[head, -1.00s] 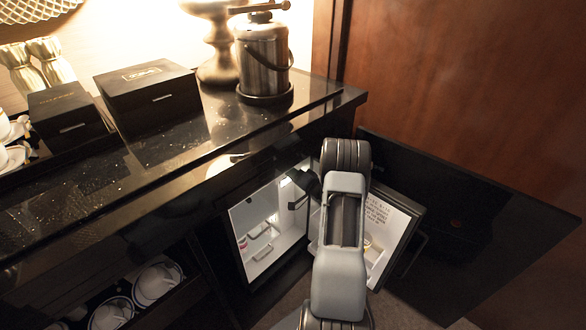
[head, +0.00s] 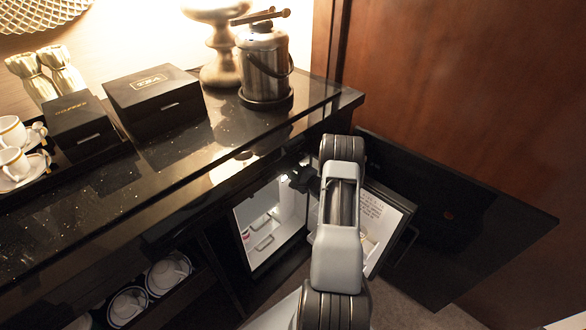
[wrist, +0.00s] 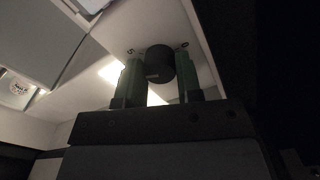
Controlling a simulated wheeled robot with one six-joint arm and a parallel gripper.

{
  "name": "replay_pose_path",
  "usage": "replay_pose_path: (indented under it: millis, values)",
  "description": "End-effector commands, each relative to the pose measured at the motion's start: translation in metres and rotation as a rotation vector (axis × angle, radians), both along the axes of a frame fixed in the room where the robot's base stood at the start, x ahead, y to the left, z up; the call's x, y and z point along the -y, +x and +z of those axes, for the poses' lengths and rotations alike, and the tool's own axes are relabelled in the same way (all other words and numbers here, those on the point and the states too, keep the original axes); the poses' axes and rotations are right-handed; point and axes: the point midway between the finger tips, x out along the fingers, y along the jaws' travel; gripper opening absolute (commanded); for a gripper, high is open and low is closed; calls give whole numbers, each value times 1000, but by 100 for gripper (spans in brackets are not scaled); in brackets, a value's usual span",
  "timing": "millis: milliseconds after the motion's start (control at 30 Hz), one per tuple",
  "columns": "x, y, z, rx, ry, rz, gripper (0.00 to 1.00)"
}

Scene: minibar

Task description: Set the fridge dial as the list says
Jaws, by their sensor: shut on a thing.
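The fridge dial (wrist: 158,63) is a dark round knob under the fridge's pale ceiling in the wrist view. Small marks stand on either side of it, and its pointer setting cannot be made out. My gripper (wrist: 157,76) has its green fingers on either side of the dial and is shut on it. In the head view my gripper (head: 304,180) is a dark shape at the top of the lit fridge (head: 270,226), and the dial is hidden there. The list (head: 373,207) is a printed sheet on the open fridge door, partly behind my arm; its text is too small to read.
The open dark cabinet door (head: 470,225) stands at the right. The black counter (head: 190,150) overhangs the fridge and carries black boxes (head: 155,98), cups (head: 14,150) and an ice bucket (head: 264,65). A drawer with crockery (head: 160,280) is open at lower left.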

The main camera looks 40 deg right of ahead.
Motion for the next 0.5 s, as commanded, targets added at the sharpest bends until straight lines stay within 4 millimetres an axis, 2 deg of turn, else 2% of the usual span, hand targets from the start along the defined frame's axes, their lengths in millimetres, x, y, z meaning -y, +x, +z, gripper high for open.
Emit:
replay_pose_path:
  millis: [200, 500]
  values:
    - [0, 0, 1, -32, 176, 0, 9]
    - [0, 0, 1, -62, 344, 0, 9]
